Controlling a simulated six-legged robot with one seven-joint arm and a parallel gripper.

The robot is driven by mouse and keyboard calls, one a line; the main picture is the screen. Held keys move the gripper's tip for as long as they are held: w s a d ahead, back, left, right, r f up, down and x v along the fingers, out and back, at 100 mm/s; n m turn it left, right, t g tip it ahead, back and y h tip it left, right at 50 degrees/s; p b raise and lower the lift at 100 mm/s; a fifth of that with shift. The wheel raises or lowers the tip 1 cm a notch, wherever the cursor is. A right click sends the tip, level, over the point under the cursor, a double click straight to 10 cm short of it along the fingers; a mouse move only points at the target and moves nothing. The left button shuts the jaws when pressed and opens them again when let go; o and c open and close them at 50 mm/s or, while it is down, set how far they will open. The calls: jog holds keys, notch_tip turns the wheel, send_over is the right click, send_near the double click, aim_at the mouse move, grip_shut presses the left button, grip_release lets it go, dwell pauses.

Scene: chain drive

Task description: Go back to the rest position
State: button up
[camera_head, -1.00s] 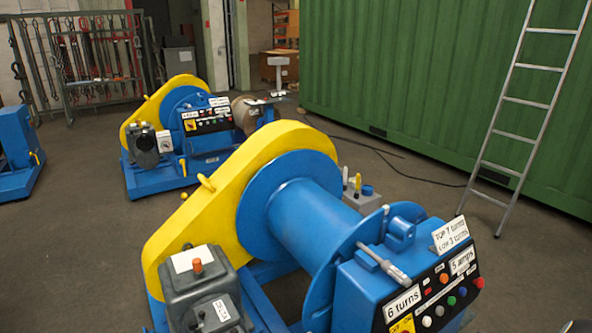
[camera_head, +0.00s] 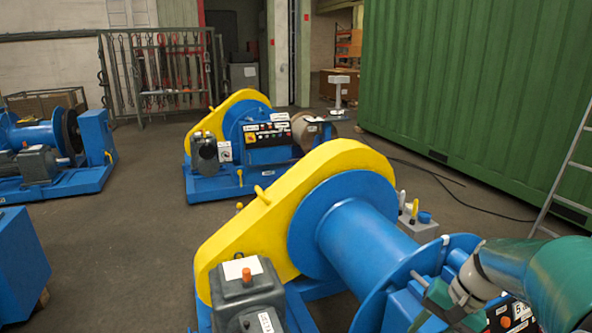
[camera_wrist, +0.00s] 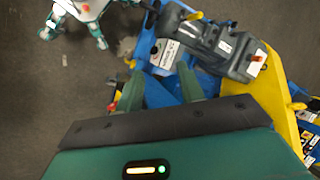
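My gripper (camera_wrist: 160,84) shows in the wrist view with its two green fingers apart, and I see nothing held between them. In the head view my green and grey arm comes in at the lower right, in front of the near winch's control box. The near winch has a blue drum (camera_head: 362,240) and a yellow chain guard (camera_head: 275,215). Its grey motor box (camera_head: 247,292) has an orange cap; it also shows in the wrist view (camera_wrist: 238,58). My arm hides most of the control panel and its labels.
A second winch (camera_head: 265,150) stands behind, and another blue machine (camera_head: 60,155) is at the left. A green container (camera_head: 470,90) and a ladder (camera_head: 570,170) are at the right. A blue block (camera_head: 22,260) is at lower left. Floor (camera_head: 140,230) between is clear.

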jog(key=s+a+r+n+t+h, duration=0.5)
jog(key=s+a+r, duration=0.3)
jog(key=s+a, duration=0.4)
jog(key=shift+s+r+n, duration=0.15)
jog(key=shift+s+n, duration=0.1)
jog(key=shift+n, duration=0.55)
